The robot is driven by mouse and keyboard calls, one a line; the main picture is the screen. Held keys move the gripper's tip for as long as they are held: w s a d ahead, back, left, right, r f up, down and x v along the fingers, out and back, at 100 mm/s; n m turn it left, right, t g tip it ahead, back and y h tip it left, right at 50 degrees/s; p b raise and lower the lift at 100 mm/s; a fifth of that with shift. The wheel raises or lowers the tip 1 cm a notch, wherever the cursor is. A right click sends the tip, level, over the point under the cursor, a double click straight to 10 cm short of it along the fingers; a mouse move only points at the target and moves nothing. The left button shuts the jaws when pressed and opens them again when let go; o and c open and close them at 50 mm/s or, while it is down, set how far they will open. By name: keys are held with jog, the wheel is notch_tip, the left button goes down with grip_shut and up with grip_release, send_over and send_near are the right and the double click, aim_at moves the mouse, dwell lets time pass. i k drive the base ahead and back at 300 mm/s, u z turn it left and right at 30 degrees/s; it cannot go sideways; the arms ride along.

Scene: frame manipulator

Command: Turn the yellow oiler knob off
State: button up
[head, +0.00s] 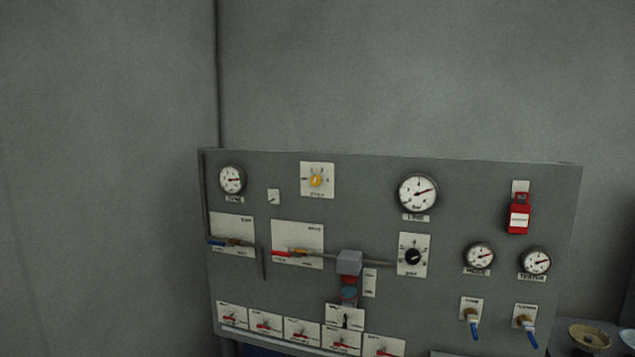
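The yellow knob (316,180) sits on a white square plate (329,191) at the upper middle-left of the grey panel in the head view. Small dark marks ring the knob and a label is printed under it, too small to read for sure. The knob's exact pointer direction is hard to tell. Nothing touches the knob or covers it. My gripper is not in view.
The grey panel (470,205) carries round gauges, such as one (418,192) right of the knob, a black knob (413,256), a red lockout tag (519,214), and several red- and blue-handled valves. A bowl (590,337) stands at lower right.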

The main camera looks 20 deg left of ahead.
aim_at(316, 180)
jog(key=z, duration=0.15)
jog(key=i, duration=1)
jog(key=u, duration=0.3)
